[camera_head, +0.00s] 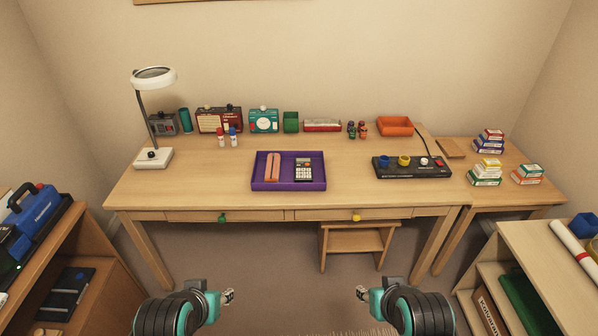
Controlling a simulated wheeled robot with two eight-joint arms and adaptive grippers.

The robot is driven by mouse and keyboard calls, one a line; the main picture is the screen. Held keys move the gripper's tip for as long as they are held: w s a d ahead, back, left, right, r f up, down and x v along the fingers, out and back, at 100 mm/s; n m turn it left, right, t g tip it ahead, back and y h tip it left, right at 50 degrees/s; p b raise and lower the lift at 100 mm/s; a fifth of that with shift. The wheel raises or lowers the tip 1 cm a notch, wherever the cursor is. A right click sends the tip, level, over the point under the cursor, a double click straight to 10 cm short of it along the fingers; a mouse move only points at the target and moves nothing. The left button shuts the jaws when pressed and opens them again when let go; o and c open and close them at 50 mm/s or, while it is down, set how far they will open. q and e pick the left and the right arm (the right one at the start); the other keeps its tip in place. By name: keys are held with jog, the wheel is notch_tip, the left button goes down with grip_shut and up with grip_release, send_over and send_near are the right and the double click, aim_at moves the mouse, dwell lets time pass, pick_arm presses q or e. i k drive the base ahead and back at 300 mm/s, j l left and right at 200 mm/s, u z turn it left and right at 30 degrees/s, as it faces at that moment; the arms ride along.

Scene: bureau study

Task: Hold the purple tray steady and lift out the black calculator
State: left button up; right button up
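The purple tray (288,183) sits near the front middle of the wooden desk. The black calculator (303,169) lies in its right part, with pale keys showing. A salmon-pink object (272,167) with two long halves lies in the tray's left part. My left gripper (230,296) and my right gripper (360,292) are both low in front of the desk, well short of the tray and touching nothing. Their fingers are too small to tell whether they are open or shut.
A black panel with colored rings (413,167) lies right of the tray. A white lamp (153,157) stands at the left. Radios, boxes and an orange bin (394,126) line the back. A stool (355,242) is under the desk. Desk space around the tray is clear.

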aim_at(303, 174)
jog(key=i+j, duration=0.15)
jog(key=i, duration=0.4)
jog(key=i+j, duration=0.1)
jog(key=i, duration=0.45)
jog(key=i+j, duration=0.15)
jog(key=i, duration=0.35)
